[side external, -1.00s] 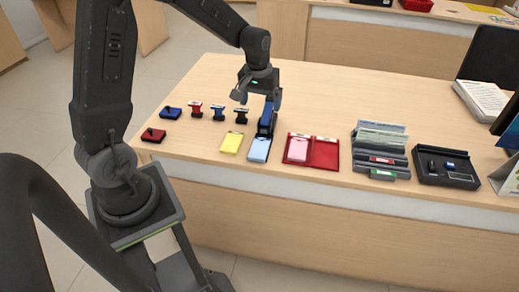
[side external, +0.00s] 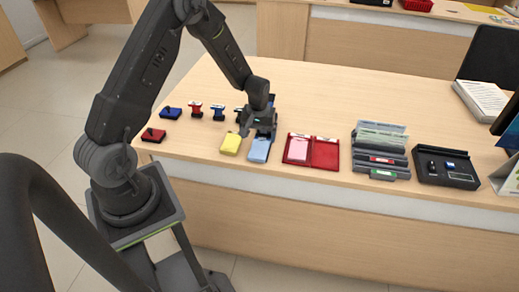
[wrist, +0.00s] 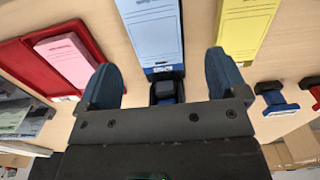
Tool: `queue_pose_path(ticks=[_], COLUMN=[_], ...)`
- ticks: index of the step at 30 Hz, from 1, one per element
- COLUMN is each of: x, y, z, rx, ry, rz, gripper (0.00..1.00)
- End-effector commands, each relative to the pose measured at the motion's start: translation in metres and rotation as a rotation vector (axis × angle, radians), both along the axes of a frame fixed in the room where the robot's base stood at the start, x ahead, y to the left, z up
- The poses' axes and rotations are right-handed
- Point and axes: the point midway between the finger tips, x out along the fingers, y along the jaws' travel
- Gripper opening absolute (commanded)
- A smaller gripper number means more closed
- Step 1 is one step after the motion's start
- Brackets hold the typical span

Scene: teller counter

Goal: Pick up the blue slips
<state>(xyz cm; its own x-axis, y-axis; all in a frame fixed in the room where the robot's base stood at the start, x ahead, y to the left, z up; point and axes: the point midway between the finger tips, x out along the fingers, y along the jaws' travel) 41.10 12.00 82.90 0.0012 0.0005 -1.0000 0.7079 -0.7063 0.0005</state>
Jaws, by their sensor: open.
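The blue slips (side external: 259,150) lie as a pale blue stack near the counter's front edge, between the yellow and pink slips. In the wrist view the blue slips (wrist: 151,28) show at top centre, with a dark end piece with blue on it at their near end. My gripper (side external: 260,124) is above the counter, just behind the blue slips in the side view. In the wrist view my gripper (wrist: 165,80) is open and empty, its dark blue fingers spread wide on either side of the stack's line. My gripper hides part of the counter behind the slips.
Yellow slips (side external: 231,144) lie just left. A red folder (side external: 325,153) with pink slips (side external: 298,149) lies right. Several small stamps, including a blue one (side external: 218,113), stand behind left. A grey sorter (side external: 382,140) and black tray (side external: 446,168) stand farther right. The counter's back middle is clear.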

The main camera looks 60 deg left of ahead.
Motion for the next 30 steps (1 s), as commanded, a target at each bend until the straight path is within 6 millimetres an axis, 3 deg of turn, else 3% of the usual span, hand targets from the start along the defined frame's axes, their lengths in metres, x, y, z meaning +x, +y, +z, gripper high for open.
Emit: queue_pose_path(ticks=[9,19,30], x=[0.001,0.001,0.001], y=[-0.005,-0.005,-0.005], z=[-0.043,-0.049,-0.049], rx=[-0.001,0.0,-0.001], ry=[0.003,0.0,0.001], rz=[-0.001,-0.001,-0.001], gripper=[0.92,0.91,0.55])
